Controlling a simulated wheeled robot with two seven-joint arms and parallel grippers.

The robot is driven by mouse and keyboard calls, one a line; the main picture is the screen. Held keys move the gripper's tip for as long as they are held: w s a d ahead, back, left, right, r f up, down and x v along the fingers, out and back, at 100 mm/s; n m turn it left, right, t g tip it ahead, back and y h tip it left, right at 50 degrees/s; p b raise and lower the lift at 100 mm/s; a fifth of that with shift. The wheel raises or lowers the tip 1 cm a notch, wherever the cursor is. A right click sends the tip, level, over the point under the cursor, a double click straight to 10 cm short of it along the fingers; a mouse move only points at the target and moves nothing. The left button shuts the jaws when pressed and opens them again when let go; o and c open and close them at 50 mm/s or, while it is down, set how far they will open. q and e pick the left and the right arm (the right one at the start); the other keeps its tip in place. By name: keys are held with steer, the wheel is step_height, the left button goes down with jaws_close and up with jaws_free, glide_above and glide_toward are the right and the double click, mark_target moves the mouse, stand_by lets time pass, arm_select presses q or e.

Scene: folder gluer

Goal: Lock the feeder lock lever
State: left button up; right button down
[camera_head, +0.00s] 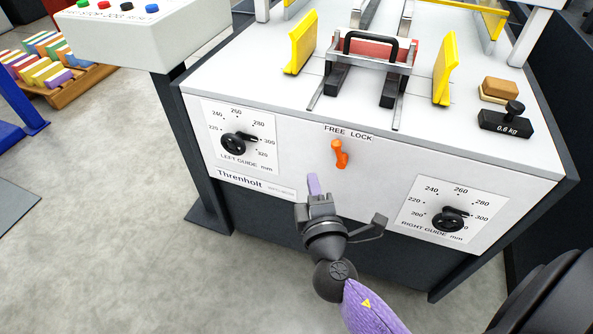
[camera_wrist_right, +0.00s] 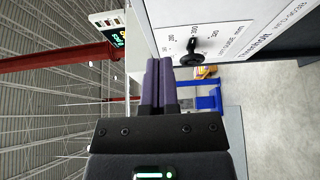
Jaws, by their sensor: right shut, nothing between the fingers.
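The orange feeder lock lever (camera_head: 340,154) sits on the white front panel of the machine, just under the label "FREE LOCK" (camera_head: 348,132). Its lower end hangs down and its top leans slightly left, toward the FREE side. My right gripper (camera_head: 313,184) is in front of the panel, below and left of the lever and apart from it. Its purple fingers are shut and empty, and they also show in the right wrist view (camera_wrist_right: 158,85). The lever does not show in the right wrist view. My left gripper is in neither view.
The left guide dial (camera_head: 235,144) and right guide dial (camera_head: 448,219) flank the lever; the left one also shows in the wrist view (camera_wrist_right: 194,46). On top are yellow guides (camera_head: 301,42), a black handle (camera_head: 371,40) and a 0.6 kg weight (camera_head: 506,121). A control box (camera_head: 146,32) overhangs at left.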

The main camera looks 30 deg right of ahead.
mark_target(340, 152)
steer(key=x, duration=1)
steer(key=shift+d, duration=0.15)
steer(key=s+d, duration=0.2)
steer(key=shift+d, duration=0.3)
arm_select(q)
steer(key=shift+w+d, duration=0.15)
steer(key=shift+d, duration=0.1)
arm_select(e)
steer(key=shift+s+d, duration=0.25)
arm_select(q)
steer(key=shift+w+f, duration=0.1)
